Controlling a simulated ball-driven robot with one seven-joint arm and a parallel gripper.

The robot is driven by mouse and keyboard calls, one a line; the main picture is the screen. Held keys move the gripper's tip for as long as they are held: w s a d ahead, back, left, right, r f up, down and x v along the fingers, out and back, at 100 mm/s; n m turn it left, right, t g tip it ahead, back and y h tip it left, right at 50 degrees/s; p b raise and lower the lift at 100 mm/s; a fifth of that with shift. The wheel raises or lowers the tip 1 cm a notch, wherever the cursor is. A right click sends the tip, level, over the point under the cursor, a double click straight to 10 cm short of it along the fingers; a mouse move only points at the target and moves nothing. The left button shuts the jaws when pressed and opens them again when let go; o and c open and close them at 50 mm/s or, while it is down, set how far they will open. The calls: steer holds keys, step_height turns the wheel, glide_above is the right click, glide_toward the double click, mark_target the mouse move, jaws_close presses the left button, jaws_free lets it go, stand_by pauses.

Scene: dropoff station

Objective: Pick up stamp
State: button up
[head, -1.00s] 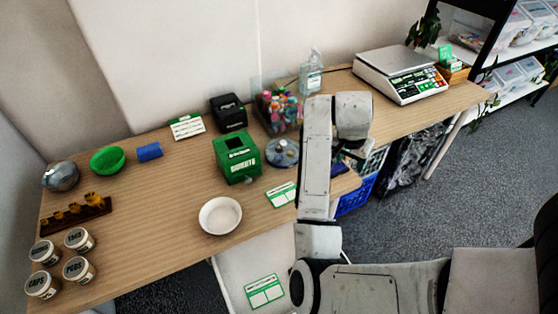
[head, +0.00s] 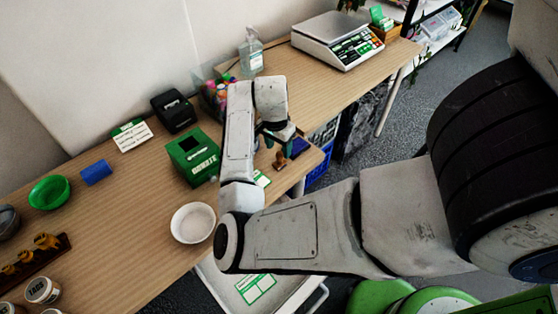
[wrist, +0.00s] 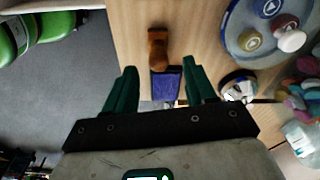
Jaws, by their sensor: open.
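The stamp, with a brown wooden handle (wrist: 158,47), stands on the table near its edge in the wrist view. It also shows as a small brown shape in the head view (head: 281,160), just below my gripper (head: 278,138). A dark blue ink pad (wrist: 166,86) sits next to the stamp and also shows in the head view (head: 299,147). In the wrist view my gripper (wrist: 159,66) is open, with its green fingers either side of the ink pad in the picture and the stamp just beyond their tips. Nothing is held.
A blue round tray (wrist: 262,30) with small items lies right of the stamp in the wrist view. A green box (head: 193,157), a white bowl (head: 193,223) and a scale (head: 337,40) stand on the table. The floor (wrist: 65,90) drops away left of the table edge.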

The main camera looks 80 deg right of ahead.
mark_target(280, 153)
steer(key=shift+s+d+f, duration=0.15)
steer(key=shift+f, duration=2.1)
jaws_close()
